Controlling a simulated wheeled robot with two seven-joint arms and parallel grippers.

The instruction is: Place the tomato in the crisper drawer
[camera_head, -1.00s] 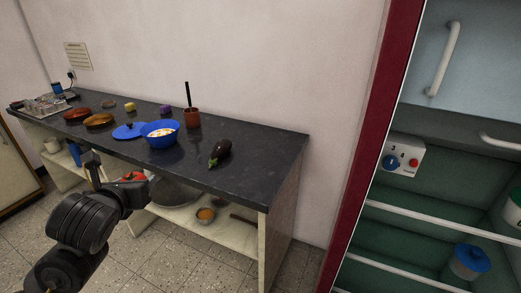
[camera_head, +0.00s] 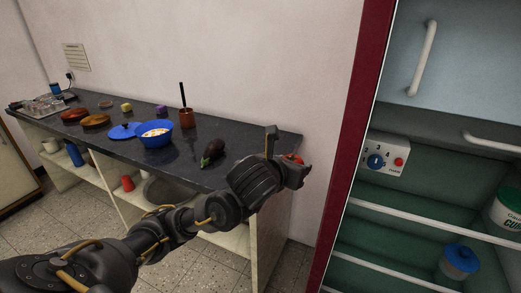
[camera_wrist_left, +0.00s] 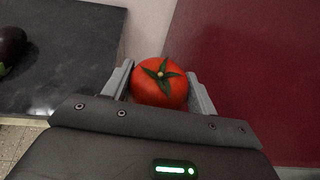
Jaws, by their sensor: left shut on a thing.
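The tomato (camera_wrist_left: 160,86) is red with a green stalk star. It sits between the two fingers of my left gripper (camera_wrist_left: 160,92) in the left wrist view, and the gripper is shut on it. In the head view my left gripper (camera_head: 288,165) is at the right end of the dark counter, and a bit of the tomato (camera_head: 294,158) shows behind its fingers. The open fridge stands to the right, with wire-edged shelves (camera_head: 430,222) and green lining. I cannot make out the crisper drawer for certain. My right gripper is not in view.
The fridge's dark red edge (camera_head: 352,120) stands between my left gripper and the shelves. A blue-lidded jar (camera_head: 459,262) and a white tub (camera_head: 509,212) are inside. An eggplant (camera_head: 213,152), a blue bowl (camera_head: 155,139) and a brown cup (camera_head: 187,118) stand on the counter (camera_head: 100,136).

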